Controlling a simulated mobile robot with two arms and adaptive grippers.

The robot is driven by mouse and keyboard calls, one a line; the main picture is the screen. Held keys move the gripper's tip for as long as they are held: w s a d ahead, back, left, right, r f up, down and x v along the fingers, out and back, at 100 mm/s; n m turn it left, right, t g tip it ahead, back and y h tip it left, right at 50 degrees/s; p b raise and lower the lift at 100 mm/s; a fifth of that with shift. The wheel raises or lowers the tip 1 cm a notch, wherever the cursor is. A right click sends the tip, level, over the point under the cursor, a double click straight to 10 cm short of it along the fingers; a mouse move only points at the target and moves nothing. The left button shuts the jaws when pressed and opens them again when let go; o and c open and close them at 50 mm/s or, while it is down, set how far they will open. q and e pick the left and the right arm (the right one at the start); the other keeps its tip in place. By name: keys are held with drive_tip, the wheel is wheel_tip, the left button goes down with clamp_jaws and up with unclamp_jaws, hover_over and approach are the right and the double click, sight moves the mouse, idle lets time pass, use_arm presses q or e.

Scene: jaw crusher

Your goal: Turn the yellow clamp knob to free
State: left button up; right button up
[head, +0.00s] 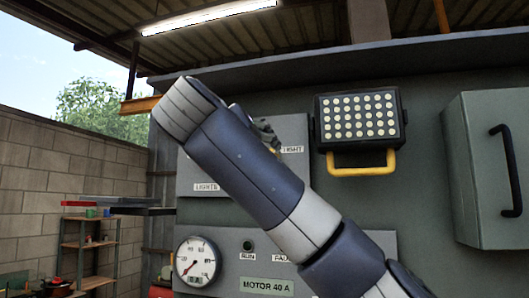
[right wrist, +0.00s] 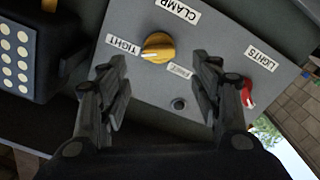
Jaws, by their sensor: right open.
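The yellow clamp knob (right wrist: 158,47) sits on a grey panel in the right wrist view, below the CLAMP label (right wrist: 177,10). The TIGHT label (right wrist: 123,46) is to its left, and a small label (right wrist: 180,71), hard to read, is at its lower right. The knob's grip bar seems to lie toward TIGHT. My right gripper (right wrist: 163,67) is open and empty, its fingers on either side below the knob, apart from it. In the head view my right arm hides the knob and most of that gripper. My left gripper is not in view.
A red lights switch (right wrist: 247,93) is close to the right finger, and a dark round button (right wrist: 179,104) lies between the fingers. In the head view a lamp (head: 358,122) with a yellow handle and a grey cabinet (head: 480,165) stand right, a gauge (head: 197,261) lower left.

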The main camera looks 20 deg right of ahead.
drive_tip(key=p+x, duration=0.3)
drive_tip(key=x, duration=0.5)
drive_tip(key=shift+s+f, duration=0.1)
drive_tip(key=shift+d, duration=0.1)
drive_tip(key=c, duration=1.1)
